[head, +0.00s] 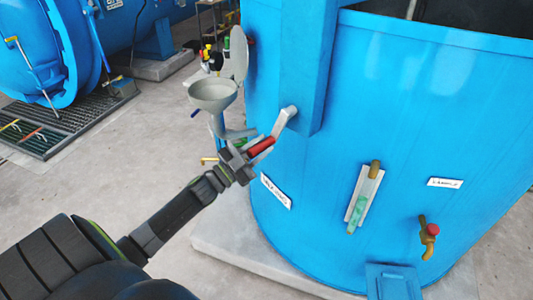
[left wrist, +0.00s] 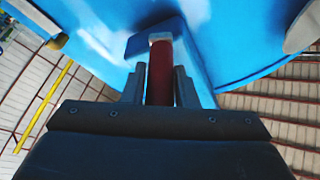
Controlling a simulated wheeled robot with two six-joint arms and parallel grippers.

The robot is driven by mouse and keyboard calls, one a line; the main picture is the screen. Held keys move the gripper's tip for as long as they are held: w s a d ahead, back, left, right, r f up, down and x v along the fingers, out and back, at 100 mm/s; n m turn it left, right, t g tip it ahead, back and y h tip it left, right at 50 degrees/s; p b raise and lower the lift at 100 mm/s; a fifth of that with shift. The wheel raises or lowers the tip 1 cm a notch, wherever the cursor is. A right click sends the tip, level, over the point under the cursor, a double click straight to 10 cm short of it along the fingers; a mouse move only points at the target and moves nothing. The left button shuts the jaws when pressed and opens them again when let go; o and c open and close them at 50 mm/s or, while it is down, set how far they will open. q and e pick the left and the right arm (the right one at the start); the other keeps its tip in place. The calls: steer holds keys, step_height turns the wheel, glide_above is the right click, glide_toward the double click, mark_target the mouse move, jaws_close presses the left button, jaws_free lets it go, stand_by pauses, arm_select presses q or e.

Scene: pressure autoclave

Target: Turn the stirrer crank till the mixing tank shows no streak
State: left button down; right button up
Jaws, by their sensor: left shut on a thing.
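The blue mixing tank (head: 330,200) fills the right half of the head view. The stirrer crank (head: 285,121) has a pale grey arm at the blue upright housing (head: 305,70) on the tank's side, with a red grip (head: 261,146) at its lower left end. My left gripper (head: 252,155) is shut on the red grip. In the left wrist view the red grip (left wrist: 160,75) stands between the two fingers (left wrist: 158,88). A sight glass (head: 360,208) on the tank wall shows green liquid low in it; I cannot tell any streak. My right gripper is not in view.
A grey funnel (head: 213,94) with a raised lid stands beside the tank, close behind my left gripper. A brass tap with a red knob (head: 430,230) sticks out at the right. A blue autoclave (head: 35,50) lies at the far left.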

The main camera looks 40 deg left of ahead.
arm_select(q)
steer(key=w+a+r+m+g+h+p, duration=0.1)
steer(key=a+r+m+g+p, duration=0.4)
steer(key=r+m, duration=0.4)
steer(key=shift+a+m, duration=0.7)
steer(key=shift+m, duration=1.7)
steer(key=shift+r, duration=0.1)
steer(key=c, duration=1.1)
jaws_free()
steer(key=shift+d, duration=0.1)
steer(key=shift+c, duration=0.2)
steer(key=shift+s, duration=0.15)
